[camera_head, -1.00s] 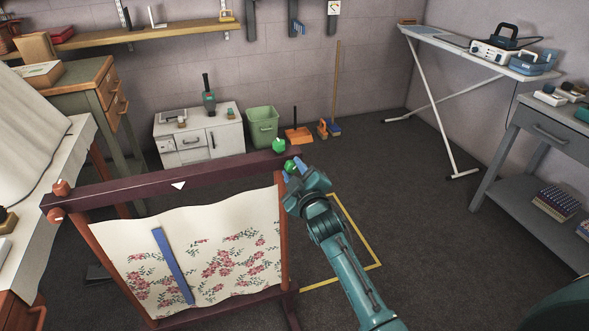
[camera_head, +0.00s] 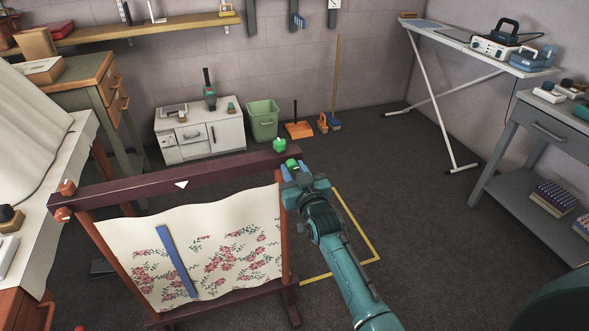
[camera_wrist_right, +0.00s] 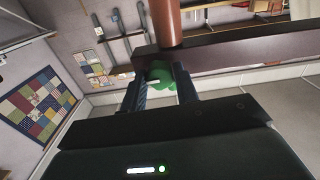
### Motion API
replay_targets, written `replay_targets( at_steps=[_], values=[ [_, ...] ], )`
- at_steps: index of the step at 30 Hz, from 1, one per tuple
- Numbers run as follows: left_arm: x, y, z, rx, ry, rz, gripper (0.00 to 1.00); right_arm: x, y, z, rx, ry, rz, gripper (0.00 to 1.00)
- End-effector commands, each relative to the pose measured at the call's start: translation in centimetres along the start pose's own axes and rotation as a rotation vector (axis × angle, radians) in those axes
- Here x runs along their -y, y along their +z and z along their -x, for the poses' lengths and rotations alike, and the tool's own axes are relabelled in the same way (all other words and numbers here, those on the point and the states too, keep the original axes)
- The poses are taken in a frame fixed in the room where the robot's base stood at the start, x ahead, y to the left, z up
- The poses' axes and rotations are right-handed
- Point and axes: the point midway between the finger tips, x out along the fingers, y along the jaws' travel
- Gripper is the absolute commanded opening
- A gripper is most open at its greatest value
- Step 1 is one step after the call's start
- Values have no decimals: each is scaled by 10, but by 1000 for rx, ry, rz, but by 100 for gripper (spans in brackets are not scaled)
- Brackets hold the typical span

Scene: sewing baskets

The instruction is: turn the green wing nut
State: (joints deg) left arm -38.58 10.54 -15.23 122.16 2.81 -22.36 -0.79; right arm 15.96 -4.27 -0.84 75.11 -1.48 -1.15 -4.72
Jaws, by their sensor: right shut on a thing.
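A wooden frame holds a cream cloth with pink flowers (camera_head: 235,262); its dark top bar (camera_head: 215,172) carries green wing nuts at its right end. One green nut (camera_head: 279,145) sits at the top of the bar's end, clear of my gripper. My right gripper (camera_head: 292,167) is at the end of the bar, shut on the lower green wing nut (camera_head: 291,162), partly hidden by the fingers. In the right wrist view this green wing nut (camera_wrist_right: 161,74) lies between the two blue fingers, by the dark bar. My left gripper is not in view.
A blue strip (camera_head: 177,262) lies against the cloth. Red knobs (camera_head: 67,187) are at the frame's left end. Behind stand a white cabinet (camera_head: 214,137) and a green bin (camera_head: 263,120). Right are an ironing board (camera_head: 455,42) and a grey table (camera_head: 520,140). Dark floor between is open.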

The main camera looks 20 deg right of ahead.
Motion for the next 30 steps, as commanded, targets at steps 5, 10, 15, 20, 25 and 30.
replay_targets(
  at_steps=[5,10,15,20,25,30],
  values=[
    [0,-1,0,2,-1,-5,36,0,0,0,2,0,-43,7],
    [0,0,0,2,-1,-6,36,0,1,0,2,0,-58,7],
    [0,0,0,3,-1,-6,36,0,1,0,1,0,-60,7],
    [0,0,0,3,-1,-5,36,0,1,0,1,0,-60,7],
    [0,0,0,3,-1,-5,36,0,1,0,1,0,-58,44],
    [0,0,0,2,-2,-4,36,0,0,0,1,0,-57,52]
  ],
)
